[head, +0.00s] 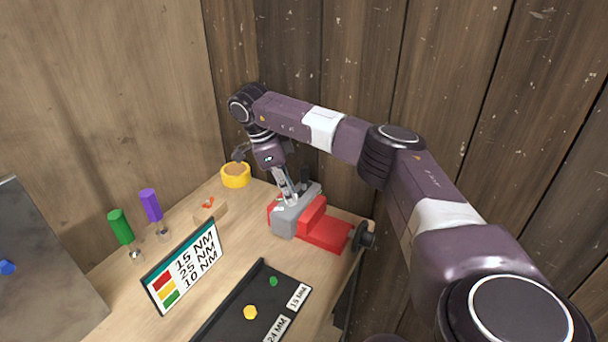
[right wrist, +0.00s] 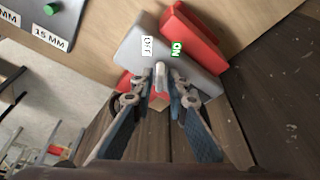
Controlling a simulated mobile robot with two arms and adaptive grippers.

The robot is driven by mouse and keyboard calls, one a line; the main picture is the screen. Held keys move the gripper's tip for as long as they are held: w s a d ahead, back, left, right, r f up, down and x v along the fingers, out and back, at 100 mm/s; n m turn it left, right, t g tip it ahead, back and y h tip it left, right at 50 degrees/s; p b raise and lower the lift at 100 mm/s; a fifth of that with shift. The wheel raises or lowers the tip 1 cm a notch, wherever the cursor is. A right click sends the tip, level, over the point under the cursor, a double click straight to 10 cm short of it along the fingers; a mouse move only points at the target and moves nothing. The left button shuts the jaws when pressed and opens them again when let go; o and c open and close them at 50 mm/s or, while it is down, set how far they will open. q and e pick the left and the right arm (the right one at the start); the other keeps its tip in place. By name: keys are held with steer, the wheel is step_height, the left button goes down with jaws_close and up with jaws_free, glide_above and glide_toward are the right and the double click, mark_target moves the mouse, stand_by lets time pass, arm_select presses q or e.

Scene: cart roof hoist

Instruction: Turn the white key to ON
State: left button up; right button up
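The white key (right wrist: 160,75) is on a grey housing (right wrist: 138,42) in the right wrist view. An OFF label (right wrist: 147,46) is up and left of the key, and a green ON label (right wrist: 176,48) is up and right of it. The key stands roughly between the two label directions. My right gripper (right wrist: 161,80) has its fingertips close in on either side of the key and looks shut on it. In the head view the right gripper (head: 288,193) reaches down onto the grey housing (head: 295,217), and the key is hidden there. My left gripper is out of view.
Red blocks (head: 322,231) adjoin the housing, with a black knob (head: 363,237) to the right. A torque sign (head: 183,268), black tray (head: 226,315), green (head: 120,227) and purple (head: 151,205) handled tools and a yellow ring (head: 236,180) share the bench. Wooden walls stand close behind.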

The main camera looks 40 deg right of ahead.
steer(key=shift+o, duration=0.6)
step_height(320, 180, up, 7)
steer(key=p, duration=0.6)
steer(key=shift+r, duration=0.1)
steer(key=shift+s+f, duration=0.15)
steer(key=shift+f, duration=0.05)
